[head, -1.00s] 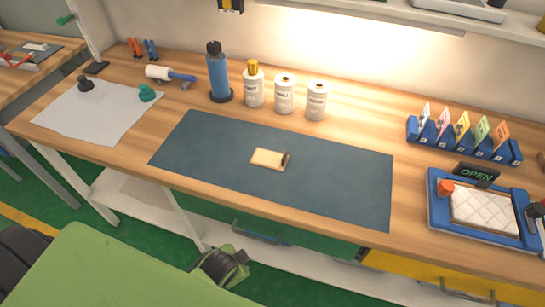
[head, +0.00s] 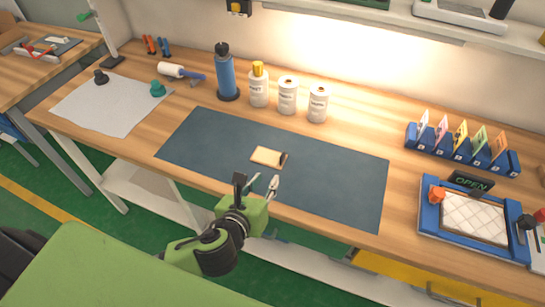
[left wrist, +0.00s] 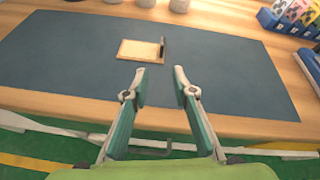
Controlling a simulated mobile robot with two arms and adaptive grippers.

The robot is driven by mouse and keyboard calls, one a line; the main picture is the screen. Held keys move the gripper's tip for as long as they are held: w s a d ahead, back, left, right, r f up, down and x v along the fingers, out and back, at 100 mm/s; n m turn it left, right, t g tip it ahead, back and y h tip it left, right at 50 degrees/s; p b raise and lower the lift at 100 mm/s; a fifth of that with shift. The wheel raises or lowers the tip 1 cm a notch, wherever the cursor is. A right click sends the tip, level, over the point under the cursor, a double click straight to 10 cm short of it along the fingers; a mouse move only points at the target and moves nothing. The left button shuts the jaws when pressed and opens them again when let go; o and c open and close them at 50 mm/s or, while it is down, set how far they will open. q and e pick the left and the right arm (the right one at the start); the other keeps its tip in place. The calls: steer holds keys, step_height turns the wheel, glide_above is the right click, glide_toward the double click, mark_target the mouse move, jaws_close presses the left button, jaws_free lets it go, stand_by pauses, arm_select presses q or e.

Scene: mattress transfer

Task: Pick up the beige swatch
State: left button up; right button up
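The beige swatch (head: 267,156) lies flat on the dark blue-grey mat (head: 330,190) in the middle of the workbench. It has a dark tab on its right edge. In the left wrist view the swatch (left wrist: 139,50) lies beyond the fingertips, slightly left of centre. My left gripper (head: 263,183) is open and empty, above the mat's front edge, nearer to me than the swatch and not touching it. In the left wrist view its two fingers (left wrist: 159,82) stand apart with bare mat between them. My right gripper is not seen.
Bottles and canisters (head: 287,95) stand behind the mat. A blue card rack (head: 460,152) and a blue-framed tray with a quilted white pad (head: 430,218) are at the right. A white sheet (head: 115,118) with two knobs lies at the left. The mat around the swatch is clear.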

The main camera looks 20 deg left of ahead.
mark_target(281, 159)
arm_select(q)
steer(key=m, duration=0.2)
steer(key=shift+w+d+r+m+t, duration=0.1)
steer(key=shift+w+d+m+t, duration=0.05)
steer(key=shift+w+m+t, duration=0.2)
steer(key=x, duration=0.8)
steer(key=shift+d+p, duration=0.15)
steer(key=shift+p, duration=0.25)
steer(key=shift+p+x, duration=0.45)
steer(key=shift+x, duration=2.4)
steer(key=shift+s, duration=0.1)
jaws_close()
